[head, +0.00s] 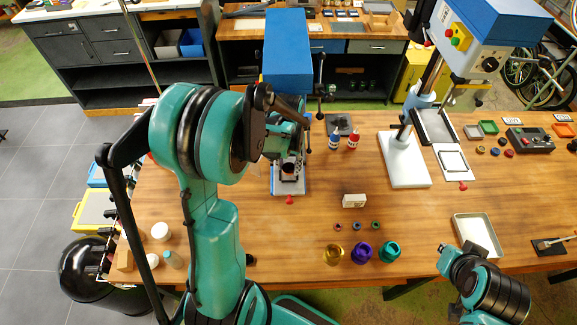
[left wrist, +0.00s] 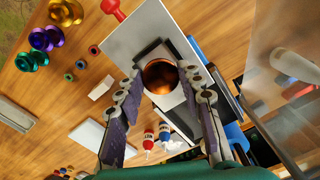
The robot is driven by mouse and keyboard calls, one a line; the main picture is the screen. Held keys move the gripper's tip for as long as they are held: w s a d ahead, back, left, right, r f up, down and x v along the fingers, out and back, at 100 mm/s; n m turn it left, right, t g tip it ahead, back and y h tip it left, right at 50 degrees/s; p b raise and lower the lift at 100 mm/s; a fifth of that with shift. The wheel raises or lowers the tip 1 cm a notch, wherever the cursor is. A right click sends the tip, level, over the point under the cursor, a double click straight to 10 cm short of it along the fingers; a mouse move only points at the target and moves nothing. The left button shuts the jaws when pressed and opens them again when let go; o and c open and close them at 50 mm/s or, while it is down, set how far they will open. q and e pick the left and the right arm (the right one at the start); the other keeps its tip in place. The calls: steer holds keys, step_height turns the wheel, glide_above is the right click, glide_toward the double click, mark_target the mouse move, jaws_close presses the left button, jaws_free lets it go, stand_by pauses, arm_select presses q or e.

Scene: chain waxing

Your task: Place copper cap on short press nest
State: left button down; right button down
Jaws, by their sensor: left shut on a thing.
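The copper cap (left wrist: 160,76) is a shiny round copper piece between the two fingertips of my left gripper (left wrist: 162,84) in the left wrist view. My left gripper is shut on it. Behind the cap are a dark block and the pale base plate (left wrist: 130,38) of the short press. In the head view the blue-topped short press (head: 288,48) stands near the table's back edge, and my left gripper (head: 287,160) is over its base, partly hidden by my arm. I cannot tell whether the cap touches the nest.
Two bottles (head: 352,140) stand right of the press. A taller press (head: 405,160) is further right. A metal tray (head: 476,236) lies at the right front.

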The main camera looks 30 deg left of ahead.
arm_select(q)
steer(key=shift+w+f, duration=0.15)
steer(key=shift+f, duration=0.4)
steer(key=shift+f+b, duration=0.4)
steer(key=shift+b, duration=0.1)
steer(key=c, duration=1)
jaws_free()
